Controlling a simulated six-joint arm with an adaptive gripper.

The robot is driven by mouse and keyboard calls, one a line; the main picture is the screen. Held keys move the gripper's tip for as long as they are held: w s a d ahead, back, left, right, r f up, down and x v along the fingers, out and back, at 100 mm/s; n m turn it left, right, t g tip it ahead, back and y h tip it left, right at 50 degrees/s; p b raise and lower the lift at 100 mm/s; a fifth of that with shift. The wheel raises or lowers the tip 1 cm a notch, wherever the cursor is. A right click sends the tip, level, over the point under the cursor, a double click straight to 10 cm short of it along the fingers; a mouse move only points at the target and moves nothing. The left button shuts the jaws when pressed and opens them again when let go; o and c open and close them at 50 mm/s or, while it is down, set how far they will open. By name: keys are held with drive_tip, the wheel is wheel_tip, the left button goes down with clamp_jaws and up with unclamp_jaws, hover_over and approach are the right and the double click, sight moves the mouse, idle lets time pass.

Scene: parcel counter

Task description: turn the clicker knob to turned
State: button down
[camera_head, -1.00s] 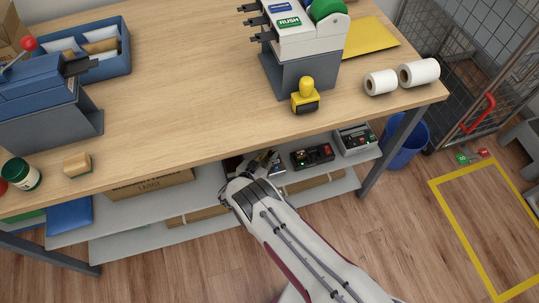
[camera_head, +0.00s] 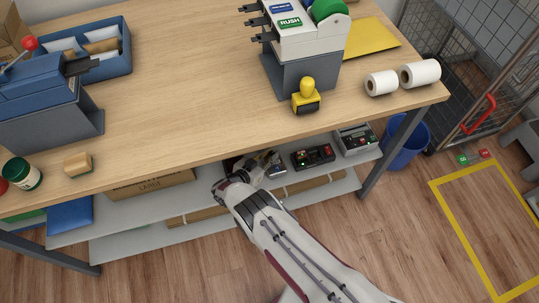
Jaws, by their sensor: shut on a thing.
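My gripper (camera_head: 268,163) is on the lower shelf, just under the table's front edge. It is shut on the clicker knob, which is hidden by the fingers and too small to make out. A small device with a pale edge (camera_head: 278,171) shows beside the fingertips, left of a black control box. My wrist and forearm come in from the bottom right, and the wrist bends so the gripper points to the right.
A black box with red buttons (camera_head: 313,157) and a grey device with a display (camera_head: 355,140) stand to the right on the shelf (camera_head: 210,206). The tabletop (camera_head: 190,95) overhangs close above. A cardboard box (camera_head: 150,186) lies to the left.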

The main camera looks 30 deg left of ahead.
drive_tip(key=c, duration=1.9)
unclamp_jaws()
drive_tip(key=shift+s, duration=0.15)
drive_tip(key=v, duration=1.1)
drive_tip(key=shift+s+r, duration=0.25)
